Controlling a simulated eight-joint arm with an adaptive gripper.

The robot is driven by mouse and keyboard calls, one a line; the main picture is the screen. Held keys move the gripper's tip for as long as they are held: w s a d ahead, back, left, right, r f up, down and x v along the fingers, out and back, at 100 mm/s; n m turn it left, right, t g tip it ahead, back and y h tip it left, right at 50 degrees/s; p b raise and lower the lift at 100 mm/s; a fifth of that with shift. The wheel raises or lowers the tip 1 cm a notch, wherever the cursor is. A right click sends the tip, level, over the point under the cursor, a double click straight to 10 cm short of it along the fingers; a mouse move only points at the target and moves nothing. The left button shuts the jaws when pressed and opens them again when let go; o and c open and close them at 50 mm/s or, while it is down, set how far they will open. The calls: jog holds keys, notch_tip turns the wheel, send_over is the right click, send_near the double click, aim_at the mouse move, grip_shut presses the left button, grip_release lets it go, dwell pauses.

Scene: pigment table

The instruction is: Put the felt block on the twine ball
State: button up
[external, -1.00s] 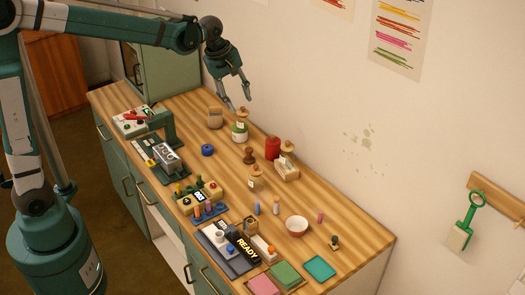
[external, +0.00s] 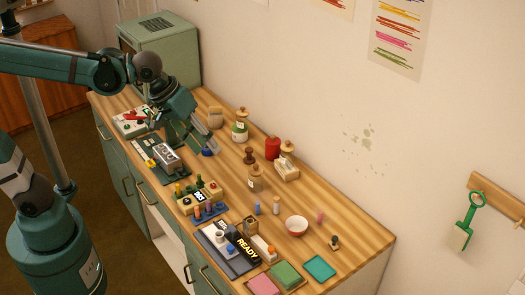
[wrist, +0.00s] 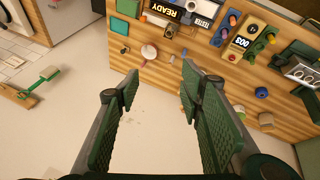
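I cannot tell for sure which pieces are the felt block and the twine ball. A small round blue piece (external: 206,152) on the table may be the twine ball; it also shows in the wrist view (wrist: 262,92). A flat green block (external: 286,274) and a pink block (external: 263,286) lie at the table's near right end; either may be the felt block. My gripper (external: 204,146) is open and empty. In the external view its fingers overlap the blue piece.
A red jar (external: 273,147), a green-banded jar (external: 240,130) and corked jars stand along the back. A white bowl (external: 297,226) and a teal tray (external: 319,268) are at the right. A READY sign (external: 243,247) and several small devices line the front.

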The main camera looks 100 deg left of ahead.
jog(key=s+d+f+m+t, duration=0.1)
jog(key=s+d+f+m, duration=0.2)
jog(key=s+d+m, duration=0.3)
jog(key=s+d+f+m+t+h, duration=0.1)
jog(key=s+d+m, duration=0.5)
jog(key=d, duration=0.7)
jog(key=shift+s+d+f+h, duration=0.3)
jog(key=shift+d+f, duration=0.05)
jog(key=shift+f, duration=0.55)
